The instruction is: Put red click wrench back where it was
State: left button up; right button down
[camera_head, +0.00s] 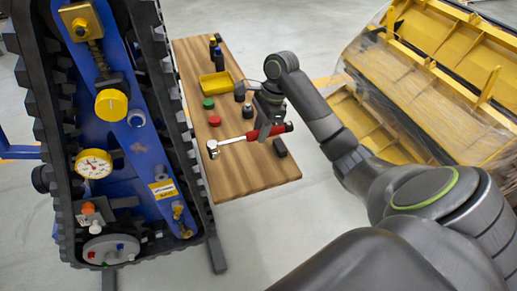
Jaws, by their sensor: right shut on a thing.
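The red click wrench (238,139) has a silver shaft, a ratchet head at its left end and a red and black handle at its right. My right gripper (267,130) is shut on it near the handle, over the front part of the wooden table (245,175). I cannot tell how far the wrench is above the tabletop. My left gripper is not in view.
On the table are a yellow tray (217,84), dark bottles (218,58), a green round piece (208,103), a red round piece (214,120) and a black block (280,147). A blue tracked carrier (130,155) stands close on the left. Yellow machinery (405,85) stands at right.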

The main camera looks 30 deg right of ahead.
jog(key=shift+f, duration=0.65)
notch_tip(320, 180, down, 4)
jog(key=shift+r+b, duration=0.1)
jog(key=shift+b, duration=0.55)
jog(key=c, duration=1.1)
grip_release()
jog(key=shift+c, duration=0.2)
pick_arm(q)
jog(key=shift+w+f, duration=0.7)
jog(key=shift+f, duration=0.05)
pick_arm(e)
jog(key=v, duration=0.4)
jog(key=shift+d+r+p, duration=0.1)
jog(key=shift+r+p, duration=0.05)
jog(key=shift+p, duration=0.15)
jog(key=p+v, duration=0.4)
jog(key=v, duration=0.2)
jog(key=shift+s, duration=0.1)
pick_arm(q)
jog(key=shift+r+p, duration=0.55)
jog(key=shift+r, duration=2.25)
pick_arm(e)
jog(key=shift+v, duration=0.85)
